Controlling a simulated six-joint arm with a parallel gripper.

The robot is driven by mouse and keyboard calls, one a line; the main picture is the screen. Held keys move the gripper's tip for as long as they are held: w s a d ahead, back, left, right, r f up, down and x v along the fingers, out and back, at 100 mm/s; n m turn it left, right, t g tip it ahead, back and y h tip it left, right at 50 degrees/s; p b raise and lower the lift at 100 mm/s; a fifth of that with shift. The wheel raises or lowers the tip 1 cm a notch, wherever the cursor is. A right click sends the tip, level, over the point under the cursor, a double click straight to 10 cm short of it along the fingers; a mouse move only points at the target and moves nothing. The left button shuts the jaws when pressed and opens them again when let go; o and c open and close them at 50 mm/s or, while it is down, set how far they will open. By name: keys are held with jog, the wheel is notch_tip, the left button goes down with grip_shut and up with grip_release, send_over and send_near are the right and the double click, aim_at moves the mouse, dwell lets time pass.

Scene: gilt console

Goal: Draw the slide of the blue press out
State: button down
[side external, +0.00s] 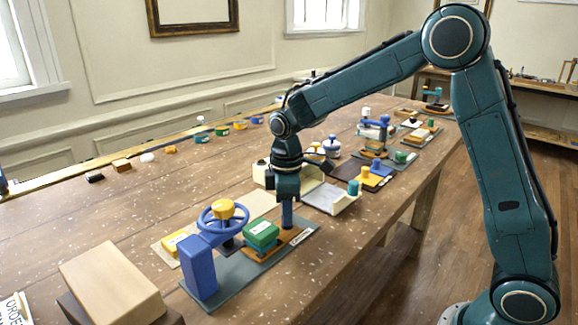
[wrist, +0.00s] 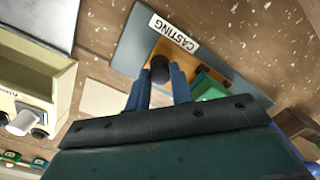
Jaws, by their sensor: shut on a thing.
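The blue press stands on a grey base plate (side external: 237,283) at the front of the table, with a blue upright block (side external: 199,267) and a blue handwheel (side external: 213,228) with a yellow hub. Its slide (side external: 258,255) is an orange-brown plate bearing a green block (side external: 261,234) to the right of the wheel. The green block also shows, partly hidden, in the wrist view (wrist: 210,86). My gripper (side external: 287,222) points down at the slide's right end. In the wrist view its blue fingers (wrist: 161,80) are shut around a dark round knob (wrist: 160,63) on the slide.
A "CASTING" label (wrist: 174,33) lies on the base plate beyond the knob. A cream tray (side external: 333,199) and other small presses (side external: 372,177) stand farther along the table. A wooden block (side external: 112,281) is at the front left. Bare tabletop lies right of the base plate.

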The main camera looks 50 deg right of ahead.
jog(key=shift+d, duration=1.7)
jog(key=c, duration=1.2)
grip_release()
jog(key=shift+c, duration=0.2)
jog(key=shift+o, duration=0.2)
jog(key=shift+r, duration=0.15)
jog(key=shift+a+r, duration=0.1)
jog(key=shift+r, duration=0.5)
notch_tip(320, 180, up, 12)
jog(key=shift+r, duration=0.2)
